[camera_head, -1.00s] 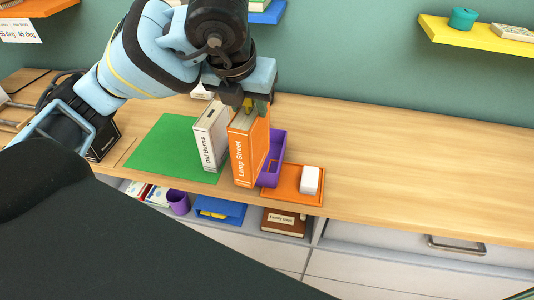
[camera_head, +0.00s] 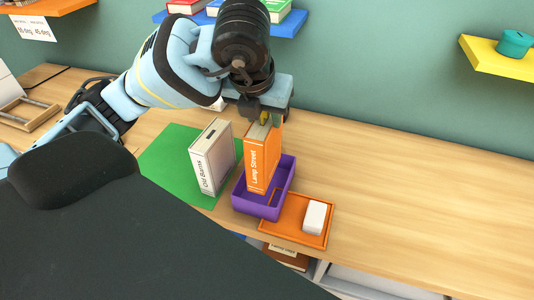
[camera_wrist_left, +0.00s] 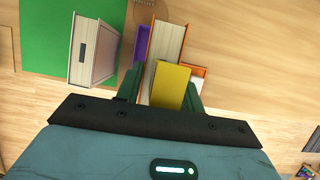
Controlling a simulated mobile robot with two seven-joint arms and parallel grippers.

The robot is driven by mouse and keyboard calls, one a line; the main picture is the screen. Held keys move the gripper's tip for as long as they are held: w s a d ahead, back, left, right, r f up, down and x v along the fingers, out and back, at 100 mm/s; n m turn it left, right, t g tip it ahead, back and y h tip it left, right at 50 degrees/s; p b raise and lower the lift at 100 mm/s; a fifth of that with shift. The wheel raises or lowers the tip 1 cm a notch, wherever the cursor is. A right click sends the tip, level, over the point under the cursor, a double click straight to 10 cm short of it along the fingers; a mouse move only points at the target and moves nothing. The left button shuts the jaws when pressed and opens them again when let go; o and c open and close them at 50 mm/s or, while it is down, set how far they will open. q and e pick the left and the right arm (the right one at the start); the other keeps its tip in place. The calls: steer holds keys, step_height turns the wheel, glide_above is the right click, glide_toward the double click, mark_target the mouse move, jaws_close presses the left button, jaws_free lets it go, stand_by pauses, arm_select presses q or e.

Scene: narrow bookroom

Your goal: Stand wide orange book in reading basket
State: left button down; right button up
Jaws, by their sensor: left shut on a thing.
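The wide orange book (camera_head: 262,160), labelled "Lamp Street", is upright, with its lower part at or inside the purple basket (camera_head: 243,203). I cannot tell whether its bottom touches the basket floor. My left gripper (camera_head: 266,118) is shut on the book's top edge from above. In the left wrist view the orange book (camera_wrist_left: 166,45) lies between the two fingers (camera_wrist_left: 166,88), with a yellow piece in front of it. The purple basket (camera_wrist_left: 141,42) shows beside the book there. My right gripper is not in view.
A white-grey book (camera_head: 212,158), "Old Barns", stands on a green mat (camera_head: 165,160) just left of the basket. An orange tray (camera_head: 290,232) with a white block (camera_head: 314,217) is at the basket's right front. The counter farther right is clear.

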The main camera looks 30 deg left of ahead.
arm_select(q)
step_height(320, 180, down, 2)
steer(key=shift+f, duration=0.5)
step_height(320, 180, down, 4)
steer(key=shift+r, duration=0.15)
steer(key=shift+w, duration=0.1)
steer(key=c, duration=0.9)
jaws_free()
